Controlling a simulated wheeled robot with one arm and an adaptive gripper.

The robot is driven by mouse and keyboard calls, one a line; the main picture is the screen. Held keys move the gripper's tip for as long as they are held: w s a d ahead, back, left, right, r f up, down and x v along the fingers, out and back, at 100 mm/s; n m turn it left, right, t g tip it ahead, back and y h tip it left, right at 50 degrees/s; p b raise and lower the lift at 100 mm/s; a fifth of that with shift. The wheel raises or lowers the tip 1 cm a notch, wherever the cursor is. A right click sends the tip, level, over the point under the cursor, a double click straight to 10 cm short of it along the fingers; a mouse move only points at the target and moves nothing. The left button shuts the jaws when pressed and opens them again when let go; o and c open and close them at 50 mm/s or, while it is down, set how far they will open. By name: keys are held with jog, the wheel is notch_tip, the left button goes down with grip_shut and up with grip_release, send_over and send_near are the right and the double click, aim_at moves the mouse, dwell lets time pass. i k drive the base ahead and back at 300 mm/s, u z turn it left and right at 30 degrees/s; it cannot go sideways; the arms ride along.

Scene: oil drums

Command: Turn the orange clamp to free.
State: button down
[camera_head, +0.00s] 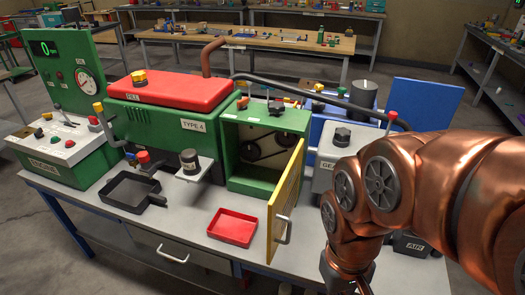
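I cannot clearly make out an orange clamp. Small yellow-orange parts show in several places: a knob (139,78) on the red cover, a capped lever (98,107) at that machine's left end, and a small knob (319,88) near the blue unit. I cannot tell whether any of them is the clamp. My copper arm fills the right side and bends down at the front right of the bench. My gripper is not in view; the arm runs out past the bottom edge.
The green machine's red cover (172,88) is shut. A yellow door (285,200) stands open from a green cabinet (262,125). A red tray (232,227) and a black pan (130,190) sit on the grey bench. A green control box (60,145) stands left.

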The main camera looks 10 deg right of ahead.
aim_at(241, 104)
jog(key=z, duration=0.05)
jog(key=k, duration=0.55)
jog(key=u, duration=0.8)
jog(key=i, duration=1.2)
jog(key=u, duration=1.05)
jog(key=i, duration=0.25)
